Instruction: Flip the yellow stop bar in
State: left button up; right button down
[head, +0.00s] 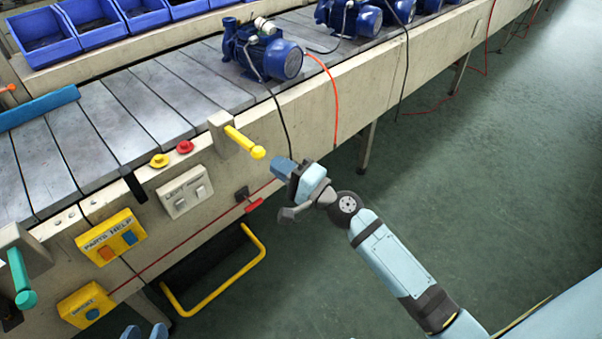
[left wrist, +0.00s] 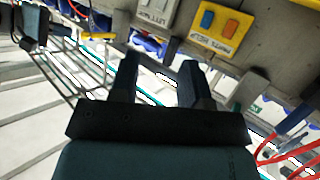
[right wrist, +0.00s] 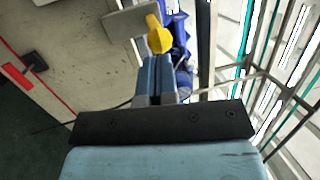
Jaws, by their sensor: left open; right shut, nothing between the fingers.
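The yellow stop bar (head: 243,141) sits on a grey block (head: 223,128) at the conveyor's near edge and sticks out from the rail towards me. In the right wrist view the bar's rounded end (right wrist: 159,40) shows just beyond my fingertips. My right gripper (head: 282,168) is shut and empty, just below and right of the bar's free end; whether it touches the bar I cannot tell. My left gripper (head: 144,332) is open and empty, low at the bottom edge of the head view, and its fingers (left wrist: 160,75) stand apart in the left wrist view.
A blue pump (head: 262,50) stands on the conveyor behind the bar, with cables hanging over the rail. Yellow and red buttons (head: 185,147), a light switch (head: 186,192) and a yellow help box (head: 111,237) line the rail. A teal bar (head: 20,280) is at far left.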

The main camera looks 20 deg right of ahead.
aim_at(244, 138)
pick_arm(q)
jog(key=shift+s+a+f+g, duration=0.2)
jog(key=shift+a+f+g, duration=0.1)
jog(key=shift+f, duration=0.15)
pick_arm(e)
jog(key=shift+x, duration=1)
jog(key=w, duration=0.2)
jog(key=w+a, duration=0.1)
jog(key=shift+w+a+b, duration=0.2)
jog(key=shift+w+b, duration=0.2)
jog(key=w, duration=0.2)
jog(key=w+a+b, duration=0.1)
jog(key=w, duration=0.1)
jog(key=w+a, duration=0.1)
jog(key=w, duration=0.1)
jog(key=shift+a+f+b, duration=0.1)
jog(key=shift+b, duration=0.2)
pick_arm(q)
jog(key=r, duration=0.1)
jog(key=w+d+r+t+h, duration=0.1)
jog(key=r, duration=0.1)
jog(key=d+r+t, duration=0.1)
jog(key=r, duration=0.1)
jog(key=shift+w+d, duration=0.15)
jog(key=shift+d, duration=0.1)
pick_arm(e)
jog(key=shift+r, duration=0.2)
